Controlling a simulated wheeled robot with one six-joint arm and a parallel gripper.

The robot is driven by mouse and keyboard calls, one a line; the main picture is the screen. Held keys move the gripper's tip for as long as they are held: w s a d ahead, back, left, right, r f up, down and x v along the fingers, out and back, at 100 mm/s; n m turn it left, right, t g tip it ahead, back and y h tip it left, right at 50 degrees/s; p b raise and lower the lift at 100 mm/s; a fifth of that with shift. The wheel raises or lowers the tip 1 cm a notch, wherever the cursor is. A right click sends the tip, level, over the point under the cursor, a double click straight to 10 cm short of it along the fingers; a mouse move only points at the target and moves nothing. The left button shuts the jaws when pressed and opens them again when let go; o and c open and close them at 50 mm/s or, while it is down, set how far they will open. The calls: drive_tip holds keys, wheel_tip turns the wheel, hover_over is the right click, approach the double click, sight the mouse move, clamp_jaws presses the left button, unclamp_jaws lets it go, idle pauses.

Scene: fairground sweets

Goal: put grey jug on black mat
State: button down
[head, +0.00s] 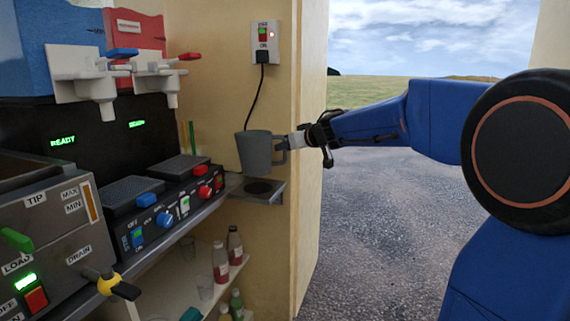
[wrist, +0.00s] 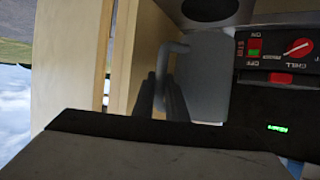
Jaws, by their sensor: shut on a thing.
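The grey jug (head: 258,152) is held upright in the air above a small metal wall shelf, with its handle toward my gripper (head: 297,140). My gripper is shut on the jug's handle from the right. The jug's grey side and handle also show in the wrist view (wrist: 203,72), beside my fingers (wrist: 167,97). Two flat black pads lie on the dispenser's control unit, a left pad (head: 133,188) and a right pad (head: 179,167). A dark round patch (head: 259,188) lies on the shelf below the jug. I cannot tell which of these is the black mat.
Two white dispenser spouts (head: 102,88) overhang the pads. A control unit with red and blue knobs (head: 172,205) stands left of the shelf (head: 270,198). A socket (head: 264,37) with a hanging cable is above the jug. Bottles (head: 220,261) stand below. Open ground lies right.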

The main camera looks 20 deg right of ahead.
sight(285, 158)
drive_tip(key=shift+f, duration=2.35)
drive_tip(key=shift+w+d+f, duration=0.1)
drive_tip(key=shift+w+f, duration=0.05)
drive_tip(key=shift+f, duration=0.5)
drive_tip(key=c, duration=1.8)
unclamp_jaws()
drive_tip(key=shift+o, duration=0.2)
